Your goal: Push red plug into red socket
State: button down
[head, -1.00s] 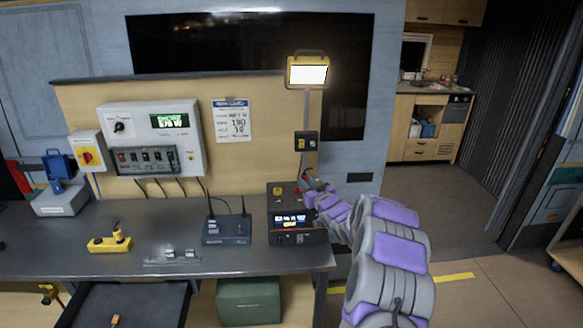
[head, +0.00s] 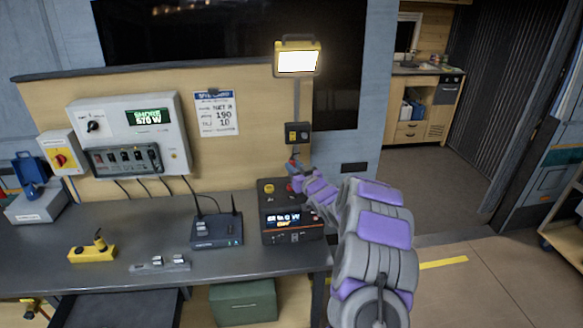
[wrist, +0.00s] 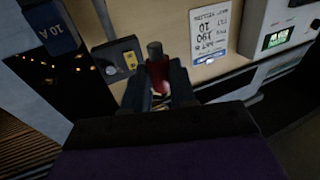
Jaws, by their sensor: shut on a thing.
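My gripper (wrist: 158,85) is shut on the red plug (wrist: 158,72), whose grey round tip points away from the wrist. In the head view my gripper (head: 295,168) is raised above the back of the black power unit (head: 290,212), below the wall box, with a bit of red at its tip. A small red spot on the unit's top (head: 290,187), beside a yellow knob (head: 269,188), may be the red socket, but it is too small to tell. The plug is apart from the unit. No red socket shows in the wrist view.
A black wall box with a yellow patch (head: 297,133) sits on the lamp's post, close to the gripper; it also shows in the wrist view (wrist: 118,60). A router with antennas (head: 216,230) stands left of the unit.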

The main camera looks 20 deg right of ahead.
jog(key=shift+d+f, duration=0.2)
jog(key=shift+f, duration=0.35)
jog(key=shift+a+f+b, duration=0.35)
jog(key=shift+a+f, duration=0.45)
jog(key=shift+f, duration=0.1)
jog(key=shift+a+f, duration=0.1)
jog(key=shift+f, duration=0.2)
jog(key=shift+d+f, duration=0.2)
jog(key=shift+f, duration=0.25)
jog(key=shift+d+f, duration=0.15)
jog(key=shift+d, duration=0.4)
jog(key=shift+a, duration=0.6)
jog(key=shift+d, duration=0.1)
jog(key=shift+d, duration=0.3)
jog(key=shift+a, duration=0.2)
